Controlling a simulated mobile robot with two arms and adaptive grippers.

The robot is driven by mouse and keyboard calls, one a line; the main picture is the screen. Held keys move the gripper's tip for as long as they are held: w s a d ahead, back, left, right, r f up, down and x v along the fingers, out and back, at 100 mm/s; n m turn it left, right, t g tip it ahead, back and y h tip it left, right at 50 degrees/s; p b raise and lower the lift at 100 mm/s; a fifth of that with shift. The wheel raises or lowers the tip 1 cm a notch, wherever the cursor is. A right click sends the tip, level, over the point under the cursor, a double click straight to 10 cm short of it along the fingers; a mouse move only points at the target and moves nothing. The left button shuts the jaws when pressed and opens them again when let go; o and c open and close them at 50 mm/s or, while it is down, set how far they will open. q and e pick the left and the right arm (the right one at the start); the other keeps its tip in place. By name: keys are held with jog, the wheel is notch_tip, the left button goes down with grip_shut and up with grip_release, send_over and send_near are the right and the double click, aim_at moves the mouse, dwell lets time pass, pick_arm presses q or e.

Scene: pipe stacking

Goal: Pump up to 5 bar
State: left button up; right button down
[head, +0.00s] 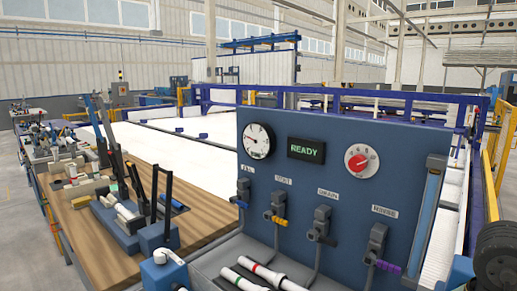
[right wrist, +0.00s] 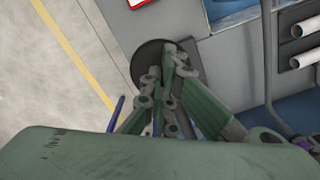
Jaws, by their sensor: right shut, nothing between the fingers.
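A blue test panel (head: 330,190) stands at the front right in the head view. It carries a round white gauge (head: 257,140) whose needle points left; the scale is too small to read. A dark display (head: 306,151) shows READY in green. A red knob (head: 360,162) sits right of it. Below are valves with a blue handle (head: 240,202), a yellow handle (head: 275,219), a black handle (head: 320,238) and a purple handle (head: 384,265). My right gripper (right wrist: 168,52) is shut and empty in the right wrist view. My left gripper is not in view.
A wooden bench (head: 190,222) with clamps and pipe pieces is at left. Pipes with red and green bands (head: 257,272) lie below the panel. In the right wrist view, a dark round thing (right wrist: 145,65) is behind the fingertips, and white pipes (right wrist: 306,27) are at right.

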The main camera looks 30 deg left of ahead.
notch_tip(320, 180, down, 4)
jog(key=b, duration=0.2)
jog(key=shift+w+r+b, duration=0.1)
jog(key=shift+r+b, duration=0.05)
jog(key=shift+b, duration=0.2)
jog(key=shift+r+p, duration=0.45)
jog(key=shift+r, duration=0.05)
jog(key=r+p, duration=0.1)
jog(key=r, duration=0.2)
jog(key=r+p, duration=0.3)
jog(key=r, duration=0.2)
jog(key=shift+s+r, duration=0.3)
jog(key=shift+s, duration=0.1)
jog(key=shift+f, duration=0.15)
